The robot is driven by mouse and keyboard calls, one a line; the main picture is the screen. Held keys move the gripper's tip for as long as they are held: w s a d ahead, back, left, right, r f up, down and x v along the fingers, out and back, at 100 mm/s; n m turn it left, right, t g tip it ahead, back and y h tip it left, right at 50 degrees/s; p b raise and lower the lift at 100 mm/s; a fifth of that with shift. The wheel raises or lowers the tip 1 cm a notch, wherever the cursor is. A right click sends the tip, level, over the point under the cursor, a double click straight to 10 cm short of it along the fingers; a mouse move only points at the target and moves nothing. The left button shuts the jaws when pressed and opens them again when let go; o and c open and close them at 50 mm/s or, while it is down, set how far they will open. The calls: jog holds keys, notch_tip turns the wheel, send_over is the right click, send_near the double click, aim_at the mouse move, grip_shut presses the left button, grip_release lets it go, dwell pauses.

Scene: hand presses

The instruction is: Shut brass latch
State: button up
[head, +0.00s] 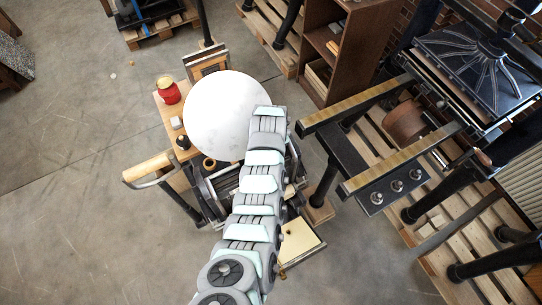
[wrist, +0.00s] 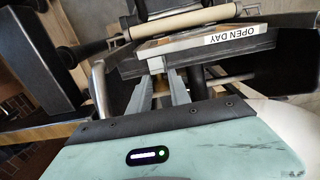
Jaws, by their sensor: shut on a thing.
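My gripper (wrist: 162,82) shows in the wrist view, its two grey fingers closed around a small brass-coloured piece (wrist: 161,88), which appears to be the brass latch. The piece is mostly covered by the fingers, so its exact position is hard to tell. It is just in front of a dark bar with a wooden-edged plate labelled OPEN DAY (wrist: 232,37). In the head view my arm reaches over the small hand press with a round white disc (head: 218,115). My arm hides the gripper and latch there.
The press has a wooden-grip handle (head: 147,167) on its left. A larger press (head: 480,70) stands close on the right. Open concrete floor (head: 80,190) lies on the left.

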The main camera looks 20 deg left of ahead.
grip_shut()
dwell(1.4)
jog(key=o, duration=0.6)
grip_release()
jog(key=shift+o, duration=0.2)
notch_tip(320, 180, up, 11)
jog(key=shift+f, duration=0.1)
